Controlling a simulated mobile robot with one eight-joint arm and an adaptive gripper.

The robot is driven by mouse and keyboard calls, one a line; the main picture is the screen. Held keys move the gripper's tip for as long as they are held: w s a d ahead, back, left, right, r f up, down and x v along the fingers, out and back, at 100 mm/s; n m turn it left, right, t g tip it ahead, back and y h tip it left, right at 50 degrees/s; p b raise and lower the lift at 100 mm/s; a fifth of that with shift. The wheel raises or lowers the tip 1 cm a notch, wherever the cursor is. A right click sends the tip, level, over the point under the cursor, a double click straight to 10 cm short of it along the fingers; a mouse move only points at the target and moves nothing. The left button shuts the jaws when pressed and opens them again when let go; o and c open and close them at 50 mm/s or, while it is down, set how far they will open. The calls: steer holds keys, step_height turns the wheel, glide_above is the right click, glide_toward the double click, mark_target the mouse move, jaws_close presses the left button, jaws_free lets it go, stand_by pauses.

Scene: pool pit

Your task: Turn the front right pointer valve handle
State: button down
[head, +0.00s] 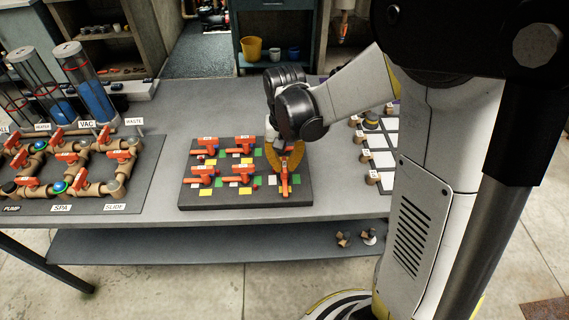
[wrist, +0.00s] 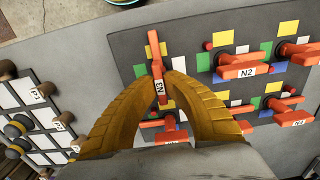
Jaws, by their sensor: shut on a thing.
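The front right pointer valve handle is orange and labelled N3; it shows in the head view (head: 285,187) and the wrist view (wrist: 154,50). It lies front to back, while the handles to its left in the head view lie sideways. My gripper (head: 284,168) reaches down over it from behind. In the wrist view the yellow fingers (wrist: 164,82) close around the handle near its label, one on each side. The handle's pivot is hidden in the head view.
The dark board (head: 230,203) carries several other orange handles, including N2 (wrist: 240,70), close by with coloured squares. A pipe-and-valve board (head: 75,200) stands at left on the grey table (head: 170,190). A panel of white squares (head: 380,159) lies to the right.

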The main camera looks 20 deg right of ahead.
steer(key=n, duration=0.4)
steer(key=shift+n, duration=0.3)
steer(key=n, duration=0.4)
steer(key=shift+n, duration=0.3)
steer(key=n, duration=0.4)
steer(key=shift+n, duration=2.3)
steer(key=c, duration=1.5)
jaws_free()
steer(key=shift+r, duration=0.1)
